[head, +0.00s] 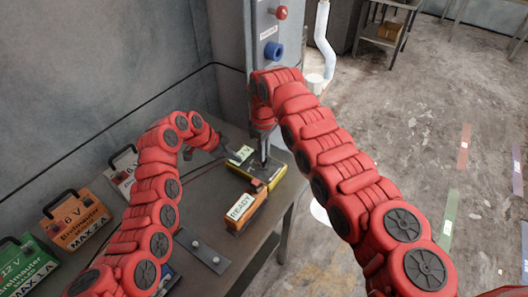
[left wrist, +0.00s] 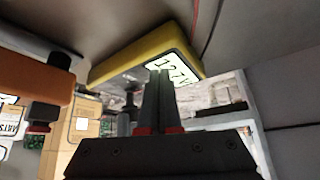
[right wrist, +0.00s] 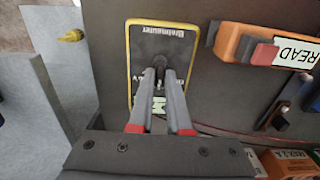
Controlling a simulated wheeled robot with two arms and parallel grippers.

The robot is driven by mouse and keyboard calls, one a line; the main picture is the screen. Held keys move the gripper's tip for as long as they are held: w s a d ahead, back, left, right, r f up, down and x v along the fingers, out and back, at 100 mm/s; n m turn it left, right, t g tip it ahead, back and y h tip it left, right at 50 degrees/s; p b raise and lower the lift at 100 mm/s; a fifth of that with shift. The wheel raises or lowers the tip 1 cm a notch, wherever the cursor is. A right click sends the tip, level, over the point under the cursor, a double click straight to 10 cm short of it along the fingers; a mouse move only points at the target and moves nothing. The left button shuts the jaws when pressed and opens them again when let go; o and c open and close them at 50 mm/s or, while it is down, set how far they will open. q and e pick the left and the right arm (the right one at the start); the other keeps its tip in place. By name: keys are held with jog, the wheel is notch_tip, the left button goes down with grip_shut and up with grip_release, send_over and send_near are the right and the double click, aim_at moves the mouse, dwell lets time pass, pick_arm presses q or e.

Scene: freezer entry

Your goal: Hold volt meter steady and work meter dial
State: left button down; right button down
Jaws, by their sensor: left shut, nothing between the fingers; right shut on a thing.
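The volt meter (head: 270,180) is a dark box with a yellow rim, lying on the grey bench. Its pale display reads about "12.7" in the left wrist view (left wrist: 130,62). My right gripper (head: 264,160) comes down from above and is shut on the dark meter dial (right wrist: 160,62) in the middle of the meter's face. My left gripper (head: 228,152) is shut and empty at the display end of the meter. In the left wrist view its fingertips (left wrist: 159,76) overlap the display; I cannot tell whether they touch the meter.
An orange box marked READY (head: 243,208) stands just in front of the meter. Green, orange and white battery boxes marked with volts line the bench's left side (head: 75,215). A grey cabinet (head: 262,90) with a red knob and a blue knob rises behind. Thin leads run near the meter.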

pick_arm(q)
jog(key=shift+a+f, duration=0.15)
jog(key=shift+f, duration=0.05)
pick_arm(e)
jog(key=shift+s+f, duration=0.1)
jog(key=c, duration=0.9)
grip_release()
jog(key=shift+o, duration=0.2)
notch_tip(320, 180, up, 12)
jog(key=shift+s, duration=0.15)
pick_arm(q)
jog(key=shift+w+r, duration=0.25)
jog(key=shift+r, duration=0.55)
jog(key=shift+s+r, duration=0.15)
jog(key=shift+r, duration=2.15)
pick_arm(e)
jog(key=shift+f, duration=0.1)
